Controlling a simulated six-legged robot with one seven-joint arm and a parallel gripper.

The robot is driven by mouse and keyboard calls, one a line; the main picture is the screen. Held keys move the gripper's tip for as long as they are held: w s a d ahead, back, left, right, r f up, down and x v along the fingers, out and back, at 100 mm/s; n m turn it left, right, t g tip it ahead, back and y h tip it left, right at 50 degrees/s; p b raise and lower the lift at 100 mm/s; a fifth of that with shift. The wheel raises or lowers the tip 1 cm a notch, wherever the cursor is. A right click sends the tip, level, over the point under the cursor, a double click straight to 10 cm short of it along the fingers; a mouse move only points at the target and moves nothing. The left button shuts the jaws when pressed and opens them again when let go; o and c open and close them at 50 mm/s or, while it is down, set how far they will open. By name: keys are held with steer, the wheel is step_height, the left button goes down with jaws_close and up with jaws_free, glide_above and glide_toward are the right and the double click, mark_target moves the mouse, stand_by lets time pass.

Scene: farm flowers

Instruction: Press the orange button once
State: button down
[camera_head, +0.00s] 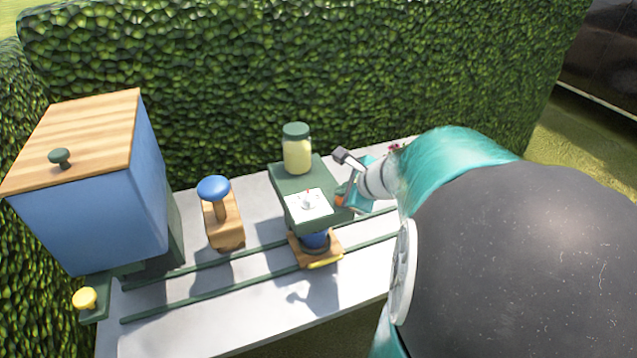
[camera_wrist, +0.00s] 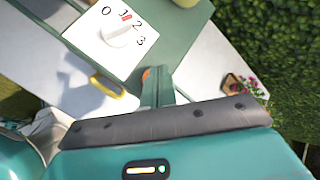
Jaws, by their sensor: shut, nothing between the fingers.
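The orange button (camera_head: 340,200) is on the right side of a green machine (camera_head: 290,181) with a white dial plate on its front. In the wrist view only a small orange bit of the button (camera_wrist: 146,73) shows beside my fingers. My gripper (camera_head: 347,197) is shut and empty, with its tips right at the button. It also shows in the wrist view (camera_wrist: 158,75), where the fingers hide most of the button. I cannot tell whether the tips touch it or whether it is pushed in.
The dial (camera_wrist: 117,34) is marked 0 to 3. A jar with pale yellow contents (camera_head: 297,155) stands on the machine. A blue-topped wooden stand (camera_head: 215,190), a blue box (camera_head: 100,200) and a yellow knob (camera_head: 84,299) are to the left. A flower pot (camera_wrist: 237,86) is near the hedge.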

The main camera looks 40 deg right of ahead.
steer(key=shift+f, duration=0.3)
steer(key=shift+r, duration=0.15)
stand_by(0.4)
steer(key=shift+r, duration=0.9)
steer(key=shift+r, duration=2.5)
